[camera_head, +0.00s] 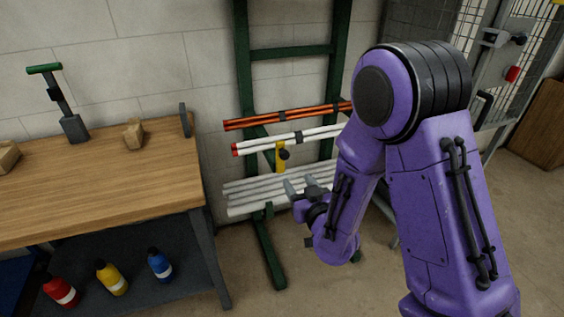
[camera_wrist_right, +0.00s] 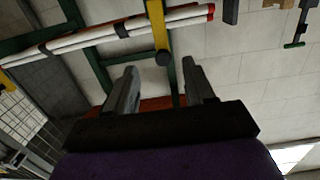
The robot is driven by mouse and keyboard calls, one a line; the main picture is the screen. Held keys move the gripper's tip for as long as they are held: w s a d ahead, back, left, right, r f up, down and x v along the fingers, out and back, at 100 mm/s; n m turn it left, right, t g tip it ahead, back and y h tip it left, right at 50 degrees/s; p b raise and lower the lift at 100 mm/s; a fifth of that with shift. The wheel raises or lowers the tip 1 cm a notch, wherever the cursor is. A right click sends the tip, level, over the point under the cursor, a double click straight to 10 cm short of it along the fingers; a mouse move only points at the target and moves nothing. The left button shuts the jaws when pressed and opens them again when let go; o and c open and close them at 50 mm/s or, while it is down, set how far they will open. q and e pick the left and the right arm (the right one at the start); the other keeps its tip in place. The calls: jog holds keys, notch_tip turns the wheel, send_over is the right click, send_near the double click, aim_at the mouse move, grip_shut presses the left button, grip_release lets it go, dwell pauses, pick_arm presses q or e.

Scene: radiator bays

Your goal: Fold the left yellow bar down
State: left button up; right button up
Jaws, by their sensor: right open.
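My right gripper (camera_head: 301,187) is open and empty, slightly below and right of the bar in the head view. I cannot tell whether it touches the knob. My right arm hides the rack's right side. My left gripper is out of view.
The green rack frame (camera_head: 243,60) also carries orange tubes (camera_head: 285,115) and lower grey-white tubes (camera_head: 265,190). A wooden workbench (camera_head: 90,185) stands to the left, with several bottles on its lower shelf. A wire-mesh cage (camera_head: 440,30) is at the back right.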

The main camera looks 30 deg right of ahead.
aim_at(286, 155)
jog(key=shift+t, duration=0.5)
jog(key=x, duration=0.3)
jog(key=r+p+x, duration=0.1)
jog(key=x, duration=0.3)
jog(key=r+x, duration=0.1)
jog(key=x, duration=0.3)
jog(key=shift+w+r+p, duration=0.1)
jog(key=shift+p, duration=0.25)
